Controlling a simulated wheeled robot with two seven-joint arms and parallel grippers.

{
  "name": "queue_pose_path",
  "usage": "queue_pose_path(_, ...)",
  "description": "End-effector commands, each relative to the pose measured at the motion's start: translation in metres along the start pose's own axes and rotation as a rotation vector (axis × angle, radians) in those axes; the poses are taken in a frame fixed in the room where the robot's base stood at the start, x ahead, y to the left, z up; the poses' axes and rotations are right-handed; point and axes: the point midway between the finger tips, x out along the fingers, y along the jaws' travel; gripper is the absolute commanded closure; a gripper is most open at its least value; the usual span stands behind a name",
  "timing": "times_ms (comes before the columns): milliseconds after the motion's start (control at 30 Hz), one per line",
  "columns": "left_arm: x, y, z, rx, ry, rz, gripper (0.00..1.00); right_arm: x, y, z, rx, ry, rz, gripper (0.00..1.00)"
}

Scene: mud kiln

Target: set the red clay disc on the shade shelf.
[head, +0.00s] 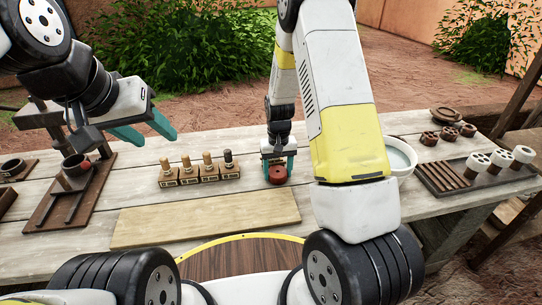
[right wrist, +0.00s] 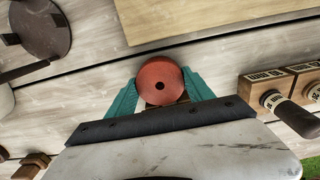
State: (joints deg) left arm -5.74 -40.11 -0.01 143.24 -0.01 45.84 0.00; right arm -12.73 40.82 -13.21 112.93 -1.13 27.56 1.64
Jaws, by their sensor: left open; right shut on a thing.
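The red clay disc (head: 278,175) is a small round piece with a hole in its middle, seen clearly in the right wrist view (right wrist: 160,80). My right gripper (head: 278,167) points down at the table and is shut on the disc, with a teal finger on either side. The disc is at or just above the table top; I cannot tell if it touches. My left gripper (head: 145,130) is open and empty, above the left part of the table. I cannot tell which thing is the shade shelf.
A pale board (head: 205,218) lies in front of the disc. A row of stamps (head: 200,172) stands left of it. A dark wooden stand (head: 75,190) is at left. A white bowl (head: 401,157) and a dark rack (head: 468,172) with pale cylinders are at right.

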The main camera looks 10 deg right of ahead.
Motion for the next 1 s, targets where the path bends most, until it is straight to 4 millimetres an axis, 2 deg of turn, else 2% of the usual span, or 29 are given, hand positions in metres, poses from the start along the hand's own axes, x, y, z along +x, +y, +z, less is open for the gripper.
queue_pose_path(333,0.000,0.000,0.000,0.000,0.000,0.000,0.51,0.004,0.000,-0.001,0.001,0.002,0.000,0.89)
queue_pose_path(367,0.000,0.000,0.000,0.000,0.000,0.000,0.51,0.004,0.000,-0.001,0.001,0.002,0.000,0.38)
queue_pose_path(467,0.000,0.000,0.000,0.000,0.000,0.000,0.51,0.004,0.000,-0.001,0.001,0.002,0.000,0.18)
queue_pose_path(800,0.000,0.000,0.000,0.000,0.000,0.000,0.51,0.002,0.000,-0.001,0.000,0.003,0.000,0.18)
queue_pose_path(867,0.000,0.000,0.000,0.000,0.000,0.000,0.51,-0.002,0.000,-0.001,0.000,0.003,0.000,0.18)
queue_pose_path(1000,0.000,0.000,0.000,0.000,0.000,0.000,0.51,-0.023,0.000,-0.002,0.000,0.007,0.000,0.18)
